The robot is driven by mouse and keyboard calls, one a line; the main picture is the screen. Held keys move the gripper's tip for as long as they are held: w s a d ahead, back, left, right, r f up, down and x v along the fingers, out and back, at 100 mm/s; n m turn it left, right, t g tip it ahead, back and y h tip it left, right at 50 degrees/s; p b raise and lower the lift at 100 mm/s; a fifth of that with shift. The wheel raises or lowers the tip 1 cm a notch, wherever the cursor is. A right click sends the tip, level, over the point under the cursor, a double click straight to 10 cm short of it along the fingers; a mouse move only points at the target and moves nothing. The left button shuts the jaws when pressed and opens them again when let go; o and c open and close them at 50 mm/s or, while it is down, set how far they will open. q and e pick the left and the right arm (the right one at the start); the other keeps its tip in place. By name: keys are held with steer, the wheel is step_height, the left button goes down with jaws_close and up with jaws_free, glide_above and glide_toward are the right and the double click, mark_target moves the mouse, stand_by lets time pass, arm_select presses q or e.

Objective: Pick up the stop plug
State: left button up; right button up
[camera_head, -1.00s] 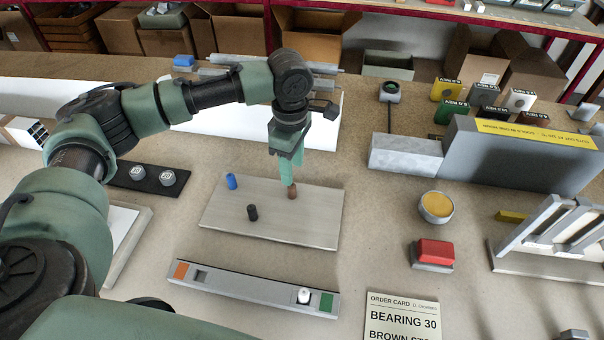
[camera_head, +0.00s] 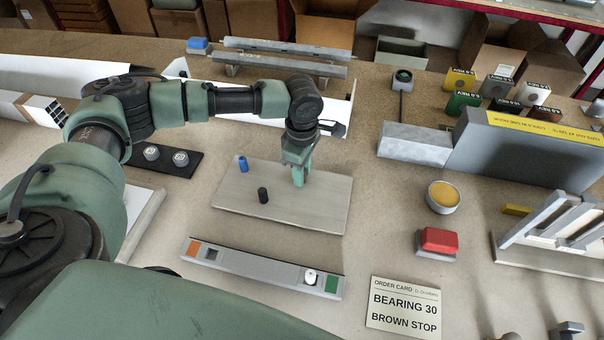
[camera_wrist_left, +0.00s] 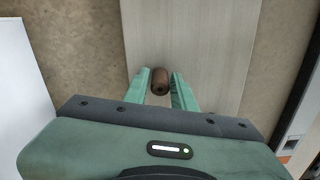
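A brown plug (camera_wrist_left: 161,80) shows between the fingertips of my left gripper (camera_wrist_left: 161,74) in the left wrist view, with little or no gap on either side. I cannot tell whether the fingers press on it. In the head view my left gripper (camera_head: 298,180) points down at the right part of a grey plate (camera_head: 325,205), and the fingers hide the brown plug. A blue plug (camera_head: 243,164) and a black plug (camera_head: 263,195) stand on the same plate to the left. The order card (camera_head: 404,304) reads "BEARING 30" and "BROWN STOP". My right gripper is not in view.
A long grey bar (camera_head: 255,267) with orange and green ends and a white knob lies in front of the plate. A red block (camera_head: 437,241), a yellow-topped round pot (camera_head: 443,196) and a slotted rack (camera_head: 545,225) stand to the right.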

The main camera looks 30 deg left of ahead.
arm_select(q)
jaws_close()
step_height(320, 180, up, 20)
steer(key=b, duration=0.2)
stand_by(0.4)
